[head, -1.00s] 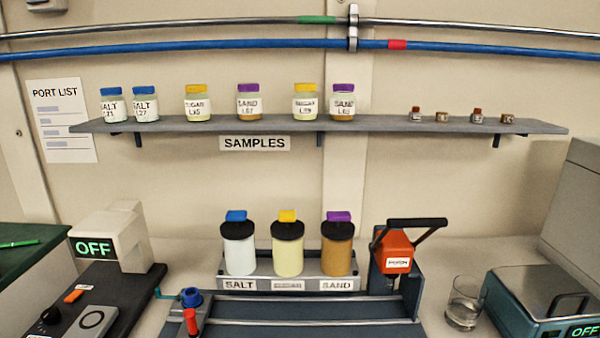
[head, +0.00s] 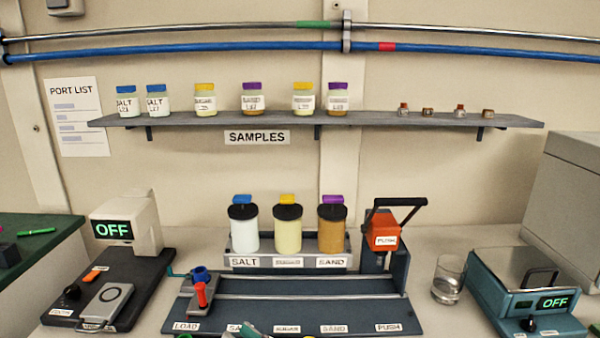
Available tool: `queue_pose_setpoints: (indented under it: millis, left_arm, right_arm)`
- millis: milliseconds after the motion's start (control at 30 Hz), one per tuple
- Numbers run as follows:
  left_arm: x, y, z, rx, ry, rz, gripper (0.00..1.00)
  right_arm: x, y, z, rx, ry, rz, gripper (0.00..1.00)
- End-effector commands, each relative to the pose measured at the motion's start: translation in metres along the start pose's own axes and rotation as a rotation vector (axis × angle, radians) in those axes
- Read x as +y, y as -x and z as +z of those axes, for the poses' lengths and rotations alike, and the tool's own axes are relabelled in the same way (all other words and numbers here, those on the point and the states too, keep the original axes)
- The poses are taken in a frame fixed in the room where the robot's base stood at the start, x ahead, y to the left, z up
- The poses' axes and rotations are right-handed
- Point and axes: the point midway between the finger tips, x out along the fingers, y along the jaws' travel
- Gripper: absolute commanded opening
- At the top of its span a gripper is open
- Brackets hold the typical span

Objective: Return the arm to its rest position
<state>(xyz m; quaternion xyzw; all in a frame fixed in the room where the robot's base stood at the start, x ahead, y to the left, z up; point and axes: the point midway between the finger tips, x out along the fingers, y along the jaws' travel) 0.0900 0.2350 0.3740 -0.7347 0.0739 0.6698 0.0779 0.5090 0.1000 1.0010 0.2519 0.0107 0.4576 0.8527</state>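Neither of my arms nor grippers shows in the head view. The bench ahead holds a dark blue rail station (head: 290,316) with labels along its front edge, including LOAD, SAND and PUSH. A small carriage with a blue knob and a red handle (head: 201,293) sits at its left end. Behind it, a rack (head: 290,263) holds three black-lidded canisters: white salt (head: 243,233), pale yellow (head: 287,233) and brown sand (head: 332,233). An orange press head with a black handle (head: 382,230) stands at the rack's right.
A device reading OFF (head: 125,225) stands left, and a teal device reading OFF (head: 525,290) right. A glass (head: 447,278) stands near the teal device. A wall shelf (head: 320,120) holds several jars and small vials. A green surface (head: 30,245) lies far left.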

Motion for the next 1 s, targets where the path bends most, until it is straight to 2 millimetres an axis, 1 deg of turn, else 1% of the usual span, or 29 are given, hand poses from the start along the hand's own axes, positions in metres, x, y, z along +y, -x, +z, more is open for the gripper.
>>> queue_pose_setpoints:
  millis: [67, 167, 267, 367, 433, 467, 500, 567, 600, 700, 800, 900, 1000]
  left_arm:
    - [-0.001, 0.0, -0.006, 0.01, 0.0, -0.001, 0.4]
    - [-0.001, 0.0, -0.007, 0.011, 0.0, -0.001, 0.4]
    - [0.0, 0.0, -0.004, 0.006, 0.0, 0.0, 0.4]
    - [0.0, 0.0, 0.001, -0.001, 0.0, 0.0, 0.4]
    - [0.001, 0.0, 0.003, -0.004, 0.0, 0.001, 0.4]
    - [0.001, 0.0, 0.004, -0.005, 0.0, 0.001, 0.4]
    - [0.001, 0.0, 0.004, -0.005, 0.0, 0.001, 0.4]
    - [0.001, 0.0, 0.004, -0.005, 0.0, 0.001, 0.4]
    - [0.001, 0.0, 0.004, -0.005, 0.0, 0.001, 0.4]
    - [0.001, 0.0, 0.004, -0.006, 0.0, 0.001, 0.4]
    - [0.001, 0.0, 0.004, -0.006, 0.0, 0.001, 0.4]
    - [0.001, 0.0, 0.004, -0.006, 0.0, 0.001, 0.4]
    - [0.001, 0.0, 0.004, -0.006, 0.0, 0.001, 0.4]
  right_arm:
    - [-0.008, 0.009, 0.015, -0.083, -0.144, -0.065, 0.43]
    - [-0.026, 0.026, 0.035, -0.203, -0.353, -0.168, 0.43]
    - [-0.052, 0.053, 0.049, -0.339, -0.594, -0.293, 0.43]
    - [-0.084, 0.093, 0.054, -0.496, -0.866, -0.445, 0.43]
    - [-0.107, 0.133, 0.047, -0.625, -1.087, -0.577, 0.43]
    - [-0.116, 0.152, 0.041, -0.685, -1.184, -0.639, 0.43]
    - [-0.126, 0.18, 0.031, -0.764, -1.315, -0.725, 0.43]
    - [-0.135, 0.22, 0.012, -0.881, -1.494, -0.854, 0.43]
    - [-0.136, 0.245, -0.002, -0.951, -1.598, -0.934, 0.43]
    - [-0.13, 0.295, -0.032, -1.092, -1.797, -1.108, 0.43]
    - [-0.117, 0.331, -0.054, -1.197, -1.932, -1.246, 0.43]
    - [-0.101, 0.359, -0.072, -1.281, -2.031, -1.367, 0.43]
    - [-0.083, 0.383, -0.086, -1.354, -2.108, -1.474, 0.43]
